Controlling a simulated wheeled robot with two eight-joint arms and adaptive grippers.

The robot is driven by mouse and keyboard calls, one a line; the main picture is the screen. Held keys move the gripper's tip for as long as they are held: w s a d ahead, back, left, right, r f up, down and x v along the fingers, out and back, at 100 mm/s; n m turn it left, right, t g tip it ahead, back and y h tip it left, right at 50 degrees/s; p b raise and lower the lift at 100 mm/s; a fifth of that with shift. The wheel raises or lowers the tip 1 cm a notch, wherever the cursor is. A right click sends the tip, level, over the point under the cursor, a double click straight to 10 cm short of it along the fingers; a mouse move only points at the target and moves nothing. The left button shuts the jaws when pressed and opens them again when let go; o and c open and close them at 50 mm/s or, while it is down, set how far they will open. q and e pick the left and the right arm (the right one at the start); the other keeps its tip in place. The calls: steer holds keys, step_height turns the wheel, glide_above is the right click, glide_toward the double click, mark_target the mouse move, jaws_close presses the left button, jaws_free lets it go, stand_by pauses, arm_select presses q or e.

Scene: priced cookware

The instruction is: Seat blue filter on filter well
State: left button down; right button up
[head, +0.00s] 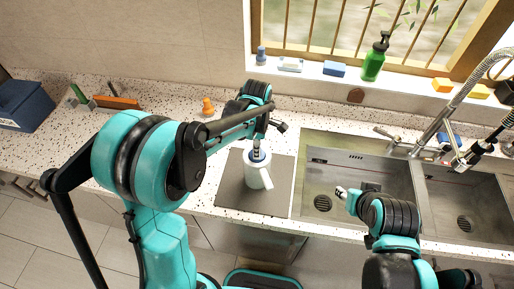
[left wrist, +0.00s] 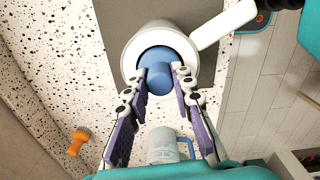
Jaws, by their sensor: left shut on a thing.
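The blue filter (left wrist: 182,78) sits inside the round opening of a white pitcher, whose top holds the filter well (left wrist: 130,52). My left gripper (left wrist: 169,79) is shut on the filter's narrow raised knob. In the head view the white pitcher (head: 257,177) stands upright on a dark grey mat, with my left gripper (head: 256,147) over its top. The filter's lower part is hidden inside the opening, so I cannot tell how deep it sits. My right gripper (head: 342,192) is over the left sink basin; its fingers are too small to read.
The grey mat (head: 228,193) lies left of the double sink (head: 325,160). An orange object (head: 208,106) is near the wall. A green bottle (head: 374,60) stands on the sill.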

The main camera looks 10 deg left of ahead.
arm_select(q)
steer(key=c, duration=0.6)
jaws_free()
step_height(320, 180, up, 12)
steer(key=shift+f, duration=0.1)
stand_by(0.6)
stand_by(0.9)
steer(key=s+a+f+m+t+b, duration=0.2)
steer(key=s+f+m+b, duration=0.3)
steer(key=f+m, duration=0.1)
steer(key=s+a+f+m+t+b, duration=0.2)
steer(key=s+a+f+m+b, duration=0.1)
steer(key=s+f+m+b, duration=0.3)
steer(key=s+a+f+m+t+b, duration=0.2)
steer(key=s+f+m+t+b, duration=0.1)
steer(key=s+f+m+b, duration=0.2)
steer(key=shift+s+a+f+m+b, duration=0.1)
steer(key=shift+s+f+m+b, duration=0.1)
steer(key=shift+f+m, duration=0.4)
steer(key=shift+s+a+f+m+b, duration=0.15)
steer(key=shift+f+m, duration=0.2)
steer(key=shift+m, duration=0.35)
